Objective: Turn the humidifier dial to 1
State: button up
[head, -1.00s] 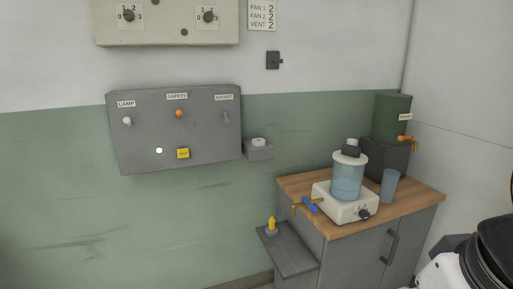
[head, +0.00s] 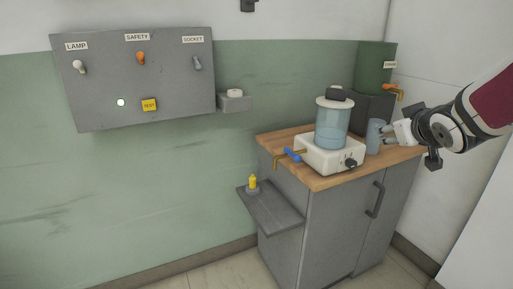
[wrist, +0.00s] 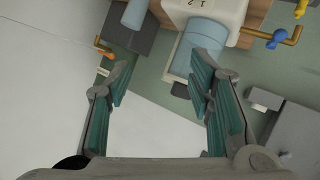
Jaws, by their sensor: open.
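The humidifier (head: 330,154) is a white base with a clear, blue-tinted water tank (head: 333,124) and a dark lid, standing on the wooden cabinet top. Its black dial (head: 351,163) is on the front face; its setting is too small to read. In the wrist view the humidifier base (wrist: 226,22) is at the top edge, with small numerals partly visible; the dial is out of that frame. My gripper (head: 384,134) is to the right of the humidifier, by the blue-grey cup, apart from the dial. In the wrist view my gripper (wrist: 158,85) is open with nothing between its fingers.
The blue-grey cup (head: 374,137) stands between humidifier and gripper. A green tank (head: 372,68) with an orange tap (head: 392,87) is behind. A blue-handled tap (head: 292,155) sticks out left of the base. A grey shelf (head: 275,216) holds a yellow-topped item. The wall panel (head: 100,105) is left.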

jog(key=w+d+f+n+t+y+b, duration=0.1)
jog(key=w+d+f+y+b, duration=0.15)
jog(key=w+f, duration=0.2)
jog(key=w+d+f+n+t+y+b, duration=0.1)
jog(key=w+d+f+t+b, duration=0.15)
jog(key=f, duration=0.35)
jog(key=n+t+y+b, duration=0.1)
jog(key=n+y+b, duration=0.2)
jog(key=y+b, duration=0.3)
send_near(354, 166)
jog(key=b+x, duration=0.3)
jog(key=x, duration=0.7)
jog(key=shift+w, duration=0.1)
grip_shut()
